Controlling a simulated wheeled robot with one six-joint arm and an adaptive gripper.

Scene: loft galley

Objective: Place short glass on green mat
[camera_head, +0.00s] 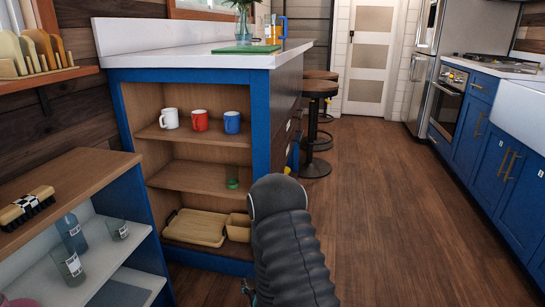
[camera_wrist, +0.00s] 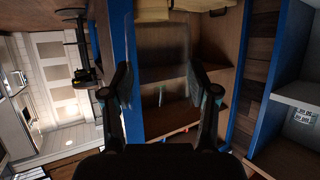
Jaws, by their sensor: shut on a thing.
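My gripper (camera_wrist: 158,76) shows in the wrist view with its fingers apart, one on each side of a clear, faint glass (camera_wrist: 162,52). It is shut on this glass, which looks like the short glass; its outline is hard to see. In the head view my arm hides most of the gripper and the held glass. The green mat (camera_head: 247,49) lies flat on the white countertop (camera_head: 200,58) of the blue island, well above and beyond my arm.
The island's open shelves hold several mugs (camera_head: 200,121), a small green glass (camera_head: 232,177) and a wooden tray (camera_head: 195,227). A vase (camera_head: 243,25) and an amber-filled mug (camera_head: 276,30) stand by the mat. Stools (camera_head: 319,88) stand beyond. The wooden floor (camera_head: 400,200) at right is clear.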

